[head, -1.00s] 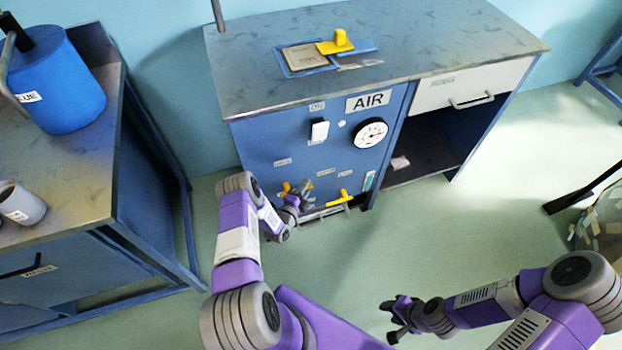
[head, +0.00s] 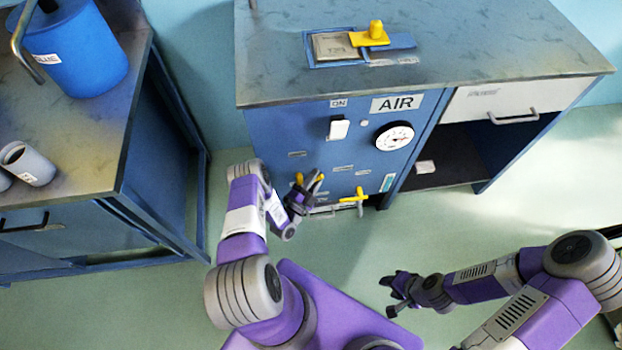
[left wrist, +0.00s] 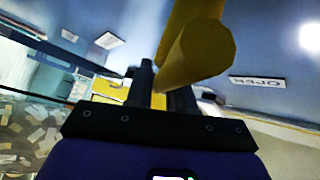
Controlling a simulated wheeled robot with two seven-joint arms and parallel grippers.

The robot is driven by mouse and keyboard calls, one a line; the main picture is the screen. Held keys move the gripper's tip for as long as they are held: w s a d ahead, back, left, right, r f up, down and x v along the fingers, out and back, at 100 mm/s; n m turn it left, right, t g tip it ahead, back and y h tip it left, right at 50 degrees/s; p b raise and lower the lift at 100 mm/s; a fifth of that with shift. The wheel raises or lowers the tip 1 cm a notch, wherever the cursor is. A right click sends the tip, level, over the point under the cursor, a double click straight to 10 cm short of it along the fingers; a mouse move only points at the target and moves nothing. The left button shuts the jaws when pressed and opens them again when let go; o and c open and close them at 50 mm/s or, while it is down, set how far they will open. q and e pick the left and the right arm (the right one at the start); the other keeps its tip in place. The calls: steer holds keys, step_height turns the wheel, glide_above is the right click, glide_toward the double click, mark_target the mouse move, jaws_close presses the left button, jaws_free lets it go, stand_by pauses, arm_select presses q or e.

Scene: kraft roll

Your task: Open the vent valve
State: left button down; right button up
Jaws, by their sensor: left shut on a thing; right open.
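The blue AIR panel (head: 268,135) carries two yellow valve handles low on its front. The left yellow handle (head: 299,178) is partly hidden by my left gripper (head: 315,183). The right yellow handle (head: 352,198) is clear of both grippers. Their small labels are too blurred in the head view to tell which is the vent. In the left wrist view, my left gripper (left wrist: 162,90) is shut on a yellow handle (left wrist: 205,48), whose rounded end stands close to the camera. A tag reading OPEN (left wrist: 257,82) is beside it. My right gripper (head: 397,293) is open and empty, away from the panel.
A side bench (head: 85,130) with a blue canister (head: 80,55) stands left. Floor right of the panel is clear.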

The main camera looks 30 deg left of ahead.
arm_select(q)
steer(key=shift+a, duration=0.1)
steer(key=c, duration=1.1)
jaws_free()
steer(key=p+v, duration=0.1)
steer(key=v, duration=0.6)
steer(key=shift+s+p, duration=0.35)
steer(key=shift+p, duration=0.05)
